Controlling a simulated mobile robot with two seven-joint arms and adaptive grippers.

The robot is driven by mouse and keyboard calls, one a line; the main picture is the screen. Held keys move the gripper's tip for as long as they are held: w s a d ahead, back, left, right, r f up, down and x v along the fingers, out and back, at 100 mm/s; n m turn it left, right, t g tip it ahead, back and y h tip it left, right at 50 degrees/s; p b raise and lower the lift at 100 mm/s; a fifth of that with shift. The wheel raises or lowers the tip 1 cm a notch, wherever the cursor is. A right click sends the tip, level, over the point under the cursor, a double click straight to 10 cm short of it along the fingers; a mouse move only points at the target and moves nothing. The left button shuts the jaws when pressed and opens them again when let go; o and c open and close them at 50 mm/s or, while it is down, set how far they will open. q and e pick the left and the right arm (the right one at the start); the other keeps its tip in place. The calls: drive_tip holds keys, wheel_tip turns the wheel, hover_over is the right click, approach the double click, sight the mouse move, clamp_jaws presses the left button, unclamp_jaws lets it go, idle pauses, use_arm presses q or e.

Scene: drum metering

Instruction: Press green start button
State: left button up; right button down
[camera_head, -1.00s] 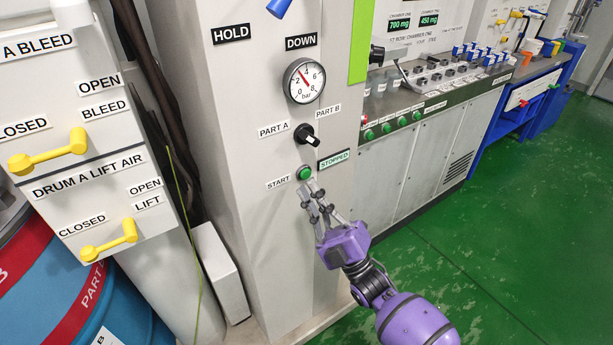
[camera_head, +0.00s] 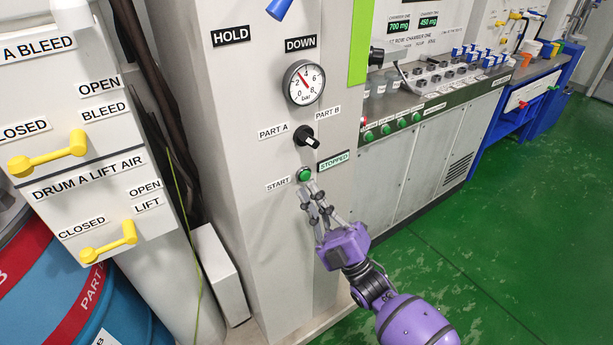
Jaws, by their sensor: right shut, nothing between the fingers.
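The green start button (camera_head: 304,175) sits on the front of the grey column, right of the START label (camera_head: 278,184). The STOPPED sign (camera_head: 333,160) is just above and right of it. My right gripper (camera_head: 309,187), purple with grey fingers, is shut and empty. Its fingertips are just below the button, at its lower edge in the picture; I cannot tell whether they touch it. The button's face shows almost whole. My left gripper is not in view.
A black selector knob (camera_head: 306,136) and a pressure gauge (camera_head: 304,82) are above the button on the column. Yellow valve handles (camera_head: 47,153) are on the left panel. A bench with several green buttons (camera_head: 401,124) stands behind at right. The green floor (camera_head: 500,240) at right is clear.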

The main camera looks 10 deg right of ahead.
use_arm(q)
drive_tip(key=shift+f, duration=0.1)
use_arm(e)
drive_tip(key=shift+w, duration=0.1)
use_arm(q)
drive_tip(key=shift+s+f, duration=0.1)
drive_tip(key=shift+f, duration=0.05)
use_arm(e)
drive_tip(key=shift+w+a, duration=0.15)
drive_tip(key=shift+w, duration=0.15)
use_arm(q)
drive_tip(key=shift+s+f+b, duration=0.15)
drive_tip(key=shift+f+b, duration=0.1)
drive_tip(key=shift+b, duration=0.15)
use_arm(e)
drive_tip(key=shift+w+a, duration=0.15)
drive_tip(key=shift+w, duration=0.25)
idle(0.3)
drive_tip(key=shift+s, duration=0.1)
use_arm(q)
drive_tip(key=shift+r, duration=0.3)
use_arm(e)
drive_tip(key=shift+s+d, duration=0.25)
drive_tip(key=shift+s, duration=0.45)
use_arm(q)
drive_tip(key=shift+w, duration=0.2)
